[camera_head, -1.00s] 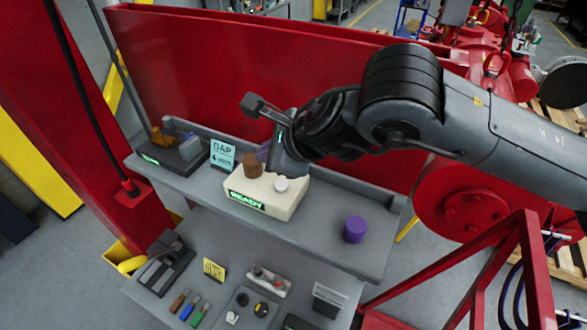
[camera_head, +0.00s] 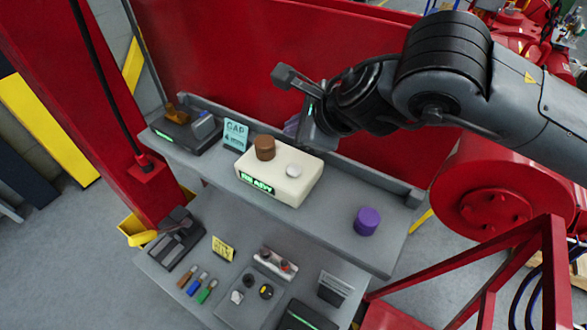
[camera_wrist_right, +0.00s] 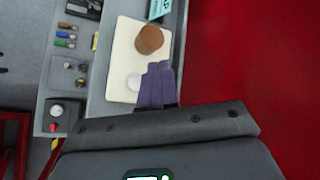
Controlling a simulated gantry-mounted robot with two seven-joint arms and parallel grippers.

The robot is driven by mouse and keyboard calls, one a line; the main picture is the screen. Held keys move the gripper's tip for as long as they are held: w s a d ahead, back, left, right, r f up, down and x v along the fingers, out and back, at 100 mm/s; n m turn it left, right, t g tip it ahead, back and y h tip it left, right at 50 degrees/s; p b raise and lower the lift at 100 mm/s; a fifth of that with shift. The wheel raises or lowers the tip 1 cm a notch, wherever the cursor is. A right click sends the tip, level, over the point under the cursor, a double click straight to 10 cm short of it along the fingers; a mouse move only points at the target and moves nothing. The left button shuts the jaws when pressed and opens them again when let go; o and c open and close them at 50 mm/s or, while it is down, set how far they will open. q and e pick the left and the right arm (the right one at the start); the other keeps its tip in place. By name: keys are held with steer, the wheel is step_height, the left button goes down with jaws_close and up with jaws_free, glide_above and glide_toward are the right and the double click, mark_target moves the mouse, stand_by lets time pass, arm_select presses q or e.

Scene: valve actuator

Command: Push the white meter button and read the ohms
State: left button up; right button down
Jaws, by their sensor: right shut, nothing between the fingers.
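The meter is a cream box (camera_head: 272,181) on the upper grey shelf, with a lit green display (camera_head: 257,184) that appears to read READY. No ohms figure is visible on it. The white round button (camera_head: 294,170) is on its top, beside a brown cylinder (camera_head: 265,147). My right gripper (camera_head: 291,127) is shut and empty, behind and apart from the meter, partly hidden by its own wrist. In the right wrist view its purple fingers (camera_wrist_right: 157,85) overlap the box edge, just beside the white button (camera_wrist_right: 134,82). My left gripper is not in view.
A blue card (camera_head: 235,134) stands left of the meter, near a dark device (camera_head: 180,133). A purple cylinder (camera_head: 367,221) stands on the shelf to the right. A red panel (camera_head: 230,60) rises behind. The lower shelf holds tools and a yellow card (camera_head: 223,248).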

steer(key=b, duration=0.4)
glide_above(296, 172)
step_height(296, 172, down, 6)
steer(key=shift+f, duration=0.1)
steer(key=shift+f+b, duration=0.35)
steer(key=shift+f, duration=0.5)
stand_by(0.8)
steer(key=shift+f, duration=0.1)
stand_by(0.3)
steer(key=shift+f+b, duration=0.3)
steer(key=shift+b, duration=0.3)
steer(key=shift+f, duration=0.15)
